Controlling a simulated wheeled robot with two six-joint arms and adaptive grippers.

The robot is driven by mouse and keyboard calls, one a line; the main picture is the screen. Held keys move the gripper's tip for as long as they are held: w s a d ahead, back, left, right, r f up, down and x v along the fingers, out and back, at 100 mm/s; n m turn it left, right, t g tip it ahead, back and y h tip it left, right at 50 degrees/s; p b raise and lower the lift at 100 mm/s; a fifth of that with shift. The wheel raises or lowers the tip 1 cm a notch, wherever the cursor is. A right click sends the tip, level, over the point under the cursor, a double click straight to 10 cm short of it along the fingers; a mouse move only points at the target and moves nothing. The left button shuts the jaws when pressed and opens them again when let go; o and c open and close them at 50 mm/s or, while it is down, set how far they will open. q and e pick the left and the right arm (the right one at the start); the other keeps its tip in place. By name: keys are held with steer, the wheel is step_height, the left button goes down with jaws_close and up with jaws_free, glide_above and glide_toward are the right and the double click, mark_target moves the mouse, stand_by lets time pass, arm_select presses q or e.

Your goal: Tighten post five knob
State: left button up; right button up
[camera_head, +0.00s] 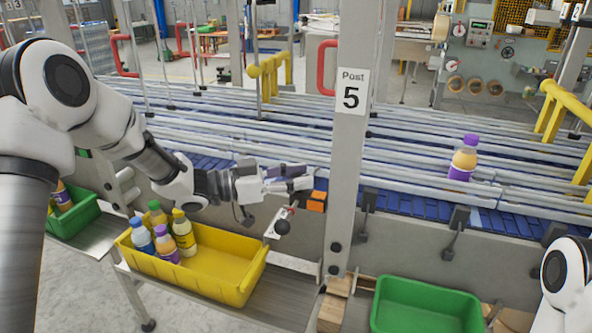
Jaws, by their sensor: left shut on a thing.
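Post five (350,150), a grey upright with a white "Post 5" label, stands at the middle of the head view in front of the conveyor. My left gripper (299,180) reaches in from the left, its fingers pointing right, just left of the post at guide rail height. It is shut on the post five knob, which the fingers and rail hide almost fully. An orange block (317,201) sits just below the fingertips, beside the post. My right gripper is out of view.
A yellow crate (243,290) with several bottles stands below my left arm. Green crates stand at the lower right (425,284) and far left (84,219). A purple-capped bottle (463,158) stands on the conveyor. Black rail clamps (459,217) line its near side.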

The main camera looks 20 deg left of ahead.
arm_select(q)
steer(key=shift+w+f+m+g+h, duration=0.1)
steer(key=shift+m+g+h, duration=0.5)
steer(key=shift+m+g, duration=0.45)
steer(key=m+g+h, duration=0.1)
steer(key=g, duration=0.2)
steer(key=shift+f+m+p, duration=0.1)
steer(key=shift+m+p, duration=0.2)
steer(key=shift+m, duration=0.05)
steer(key=m+g, duration=0.1)
steer(key=g, duration=0.1)
steer(key=m+g+b, duration=0.1)
steer(key=m+g, duration=0.1)
steer(key=g, duration=0.1)
steer(key=shift+f+g, duration=0.2)
steer(key=shift+g, duration=0.15)
steer(key=shift+d+m+g+b, duration=0.1)
steer(key=shift+m+g+b, duration=0.3)
steer(key=shift+m+g, duration=1.15)
steer(key=shift+r+g, duration=0.15)
steer(key=shift+g, duration=0.3)
steer(key=o, duration=1.1)
steer(key=shift+d, duration=0.1)
steer(key=shift+o, duration=0.2)
steer(key=shift+d+r, duration=0.1)
steer(key=shift+r, duration=0.1)
